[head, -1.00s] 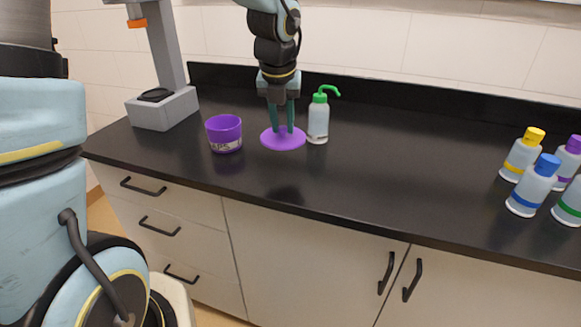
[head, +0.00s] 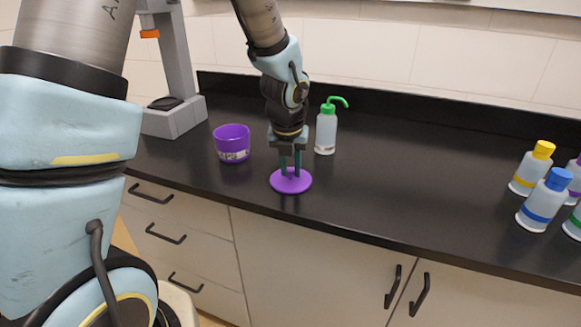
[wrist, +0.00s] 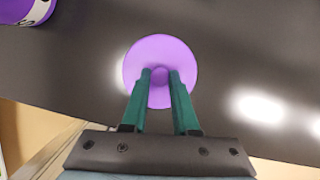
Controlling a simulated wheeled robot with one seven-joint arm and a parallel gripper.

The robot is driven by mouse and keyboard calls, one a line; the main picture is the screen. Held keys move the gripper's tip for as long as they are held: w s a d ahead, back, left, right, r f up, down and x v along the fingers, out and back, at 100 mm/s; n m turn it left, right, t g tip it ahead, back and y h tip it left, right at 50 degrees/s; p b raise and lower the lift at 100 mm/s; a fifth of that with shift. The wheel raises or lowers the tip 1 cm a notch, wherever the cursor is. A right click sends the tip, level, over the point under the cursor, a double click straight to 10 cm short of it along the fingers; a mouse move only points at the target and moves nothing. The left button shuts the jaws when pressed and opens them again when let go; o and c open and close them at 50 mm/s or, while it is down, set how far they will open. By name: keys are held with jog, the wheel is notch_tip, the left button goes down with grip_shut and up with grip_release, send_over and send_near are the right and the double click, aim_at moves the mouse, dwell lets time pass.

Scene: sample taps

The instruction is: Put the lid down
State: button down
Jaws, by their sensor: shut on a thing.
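The purple lid (head: 291,181) is a flat round disc with a small knob. It is at or just above the black counter near its front edge; I cannot tell whether it touches. My gripper (head: 290,170) points down and is shut on the lid's knob. In the wrist view the green fingers (wrist: 160,80) close on the knob at the middle of the lid (wrist: 160,52). The purple cup (head: 232,143) with a white label stands upright and open on the counter, left of and behind the lid. Its edge also shows in the wrist view (wrist: 38,12).
A wash bottle with a green spout (head: 326,130) stands behind and right of my gripper. A grey stand (head: 175,117) is at the back left. Several capped bottles, one with a blue cap (head: 545,200), stand at the far right. The middle counter (head: 420,165) is clear.

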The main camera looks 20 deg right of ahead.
jog(key=c, duration=0.7)
grip_release()
jog(key=shift+f, duration=0.1)
jog(key=v, duration=1.2)
jog(key=shift+w, duration=0.1)
jog(key=a+f+m, duration=0.2)
jog(key=a+m, duration=0.7)
jog(key=m, duration=0.1)
jog(key=a+f+m+y, duration=0.1)
jog(key=a+m, duration=0.9)
jog(key=s+a+f+m+g, duration=0.1)
jog(key=a+f+m, duration=0.1)
jog(key=a+m, duration=0.7)
jog(key=shift+a+f+m, duration=0.15)
jog(key=shift+f+m, duration=0.15)
jog(key=shift+m, duration=0.5)
jog(key=shift+w, duration=0.1)
